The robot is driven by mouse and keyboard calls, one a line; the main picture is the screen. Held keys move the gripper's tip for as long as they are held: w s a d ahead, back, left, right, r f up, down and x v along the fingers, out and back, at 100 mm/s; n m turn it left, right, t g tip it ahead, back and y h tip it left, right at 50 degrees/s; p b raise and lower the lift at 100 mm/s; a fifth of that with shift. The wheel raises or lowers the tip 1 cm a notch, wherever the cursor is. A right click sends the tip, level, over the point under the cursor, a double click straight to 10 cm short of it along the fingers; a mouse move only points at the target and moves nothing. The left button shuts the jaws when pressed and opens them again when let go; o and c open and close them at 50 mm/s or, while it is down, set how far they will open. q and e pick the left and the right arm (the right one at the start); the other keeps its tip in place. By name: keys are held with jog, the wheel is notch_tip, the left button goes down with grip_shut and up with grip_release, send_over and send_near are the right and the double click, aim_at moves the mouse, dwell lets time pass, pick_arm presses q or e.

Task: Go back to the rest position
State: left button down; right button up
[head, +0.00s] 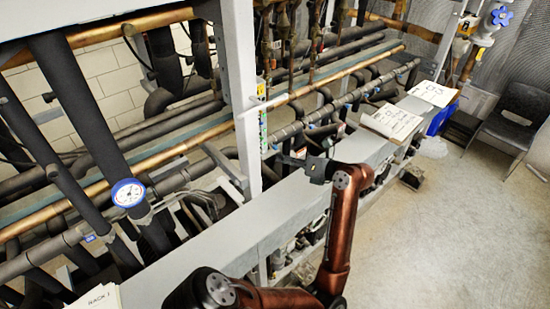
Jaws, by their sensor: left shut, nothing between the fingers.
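My left arm rises from the bottom of the head view, and its copper-coloured links bend up over the front of the rack. My left gripper (287,158) points left at the end of that arm, just right of the grey upright post. It is small and dark here, shut, with nothing held. It appears over the grey front beam (275,210); whether it touches anything there cannot be told. My right gripper is not in view.
Papers (392,122) lie on the beam. A black chair (515,120) and a blue valve handle (502,16) are at right. The concrete floor (450,230) is clear at lower right.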

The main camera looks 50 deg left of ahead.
pick_arm(q)
jog(key=shift+w+d+r, duration=0.1)
jog(key=shift+d+r, duration=0.35)
jog(key=shift+d, duration=0.25)
jog(key=shift+a, duration=0.1)
